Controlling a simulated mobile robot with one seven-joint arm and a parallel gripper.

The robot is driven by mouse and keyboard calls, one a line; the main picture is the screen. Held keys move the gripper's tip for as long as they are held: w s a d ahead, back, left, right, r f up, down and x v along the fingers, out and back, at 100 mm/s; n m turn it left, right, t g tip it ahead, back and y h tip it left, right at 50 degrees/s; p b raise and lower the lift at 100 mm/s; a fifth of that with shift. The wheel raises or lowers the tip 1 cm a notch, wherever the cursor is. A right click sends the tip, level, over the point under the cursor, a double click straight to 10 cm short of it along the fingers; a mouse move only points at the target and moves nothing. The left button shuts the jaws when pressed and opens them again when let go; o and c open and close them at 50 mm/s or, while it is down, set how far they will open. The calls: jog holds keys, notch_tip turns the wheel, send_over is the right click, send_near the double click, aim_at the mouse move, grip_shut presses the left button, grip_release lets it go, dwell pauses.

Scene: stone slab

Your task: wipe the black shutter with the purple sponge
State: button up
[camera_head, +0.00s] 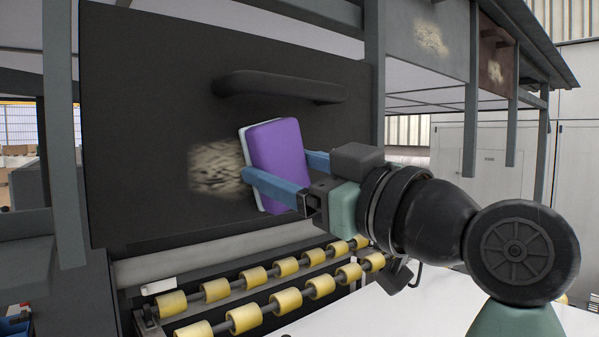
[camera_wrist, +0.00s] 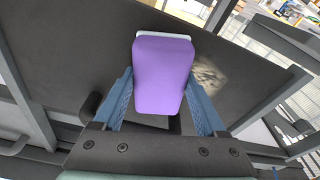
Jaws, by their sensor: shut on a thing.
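The black shutter (camera_head: 150,100) is a large dark panel with a long handle (camera_head: 280,87) near its upper middle. A pale, dirty smudge (camera_head: 212,167) is on its lower middle part; the smudge also shows in the wrist view (camera_wrist: 208,78). My gripper (camera_head: 282,170) is shut on the purple sponge (camera_head: 279,155), its blue fingers on either side. The sponge has a pale layer on the side facing the shutter. It is held just right of the smudge and overlaps its right edge in the head view. I cannot tell whether it touches the shutter. The wrist view shows the sponge (camera_wrist: 163,75) between the fingers.
A roller conveyor (camera_head: 265,290) with yellow rollers lies below the shutter. Grey posts (camera_head: 62,130) flank the shutter. Further panels with smudges, one grey (camera_head: 430,38) and one brown (camera_head: 496,70), hang to the right. A white surface (camera_head: 380,310) lies beneath my arm.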

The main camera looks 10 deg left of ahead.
aim_at(194, 167)
jog(key=shift+s+a+b, duration=0.35)
jog(key=shift+s+a, duration=0.6)
jog(key=shift+s, duration=0.25)
jog(key=shift+s+a+b, duration=0.3)
jog(key=shift+s+a, duration=0.6)
jog(key=shift+s, duration=0.25)
jog(key=shift+s+a+b, duration=0.35)
jog(key=shift+s+a, duration=0.6)
jog(key=shift+s, duration=0.25)
jog(key=r+v, duration=0.1)
jog(key=v, duration=0.5)
jog(key=shift+b, duration=0.3)
jog(key=v, duration=0.3)
jog(key=shift+s+r, duration=0.1)
jog(key=shift+r, duration=0.1)
jog(key=shift+a, duration=0.1)
jog(key=shift+w+f+x, duration=0.1)
jog(key=shift+f+x, duration=0.05)
jog(key=shift+x, duration=0.95)
jog(key=shift+w+f+x, duration=0.1)
jog(key=shift+f+x, duration=0.1)
jog(key=shift+x, duration=0.95)
jog(key=shift+f+x, duration=0.15)
jog(key=shift+x, duration=0.95)
